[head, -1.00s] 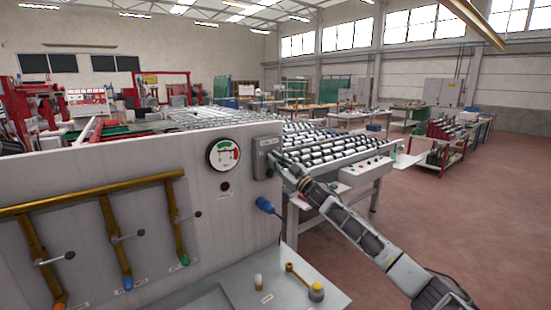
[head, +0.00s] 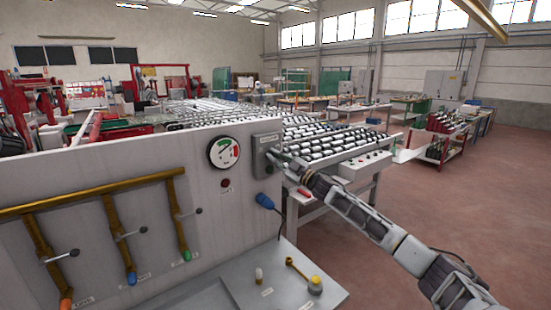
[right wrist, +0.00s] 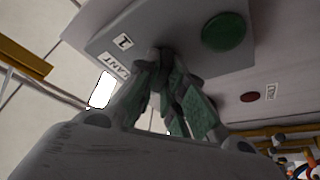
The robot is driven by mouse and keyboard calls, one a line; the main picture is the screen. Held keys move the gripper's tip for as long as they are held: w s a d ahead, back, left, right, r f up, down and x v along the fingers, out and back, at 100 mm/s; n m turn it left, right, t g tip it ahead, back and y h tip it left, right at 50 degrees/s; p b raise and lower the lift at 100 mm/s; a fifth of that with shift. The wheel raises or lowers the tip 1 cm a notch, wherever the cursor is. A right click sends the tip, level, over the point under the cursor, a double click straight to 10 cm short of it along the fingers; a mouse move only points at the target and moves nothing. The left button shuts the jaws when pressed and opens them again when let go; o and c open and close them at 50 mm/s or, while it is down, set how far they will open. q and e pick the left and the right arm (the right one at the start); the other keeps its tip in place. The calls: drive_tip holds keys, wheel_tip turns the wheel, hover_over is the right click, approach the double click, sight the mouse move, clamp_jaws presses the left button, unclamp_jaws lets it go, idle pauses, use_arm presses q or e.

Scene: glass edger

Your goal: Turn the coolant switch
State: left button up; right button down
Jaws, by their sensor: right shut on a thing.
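The coolant switch box (head: 264,142) is a grey box on the upper right of the white panel (head: 110,160). My right gripper (head: 277,157) reaches it from the right. In the right wrist view, my right gripper (right wrist: 168,90) has its green-padded fingers shut on the small dark switch knob (right wrist: 160,54). The fingers hide most of the knob, so its angle is unclear. Beside it are a partly hidden label ending in "ANT", a "1" mark, and a dark green round button or lamp (right wrist: 223,32). My left gripper is not in view.
Left of the box are a round gauge (head: 224,152) and a small dark red lamp (head: 225,183). A blue plug (head: 265,201) hangs below. Brass pipes with levers (head: 120,233) cover the panel's left. A roller conveyor (head: 330,140) stands behind; open floor lies right.

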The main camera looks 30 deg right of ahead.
drive_tip(key=c, duration=1.5)
unclamp_jaws()
drive_tip(key=shift+s+f, duration=0.1)
drive_tip(key=shift+s, duration=0.05)
drive_tip(key=shift+v, duration=5.8)
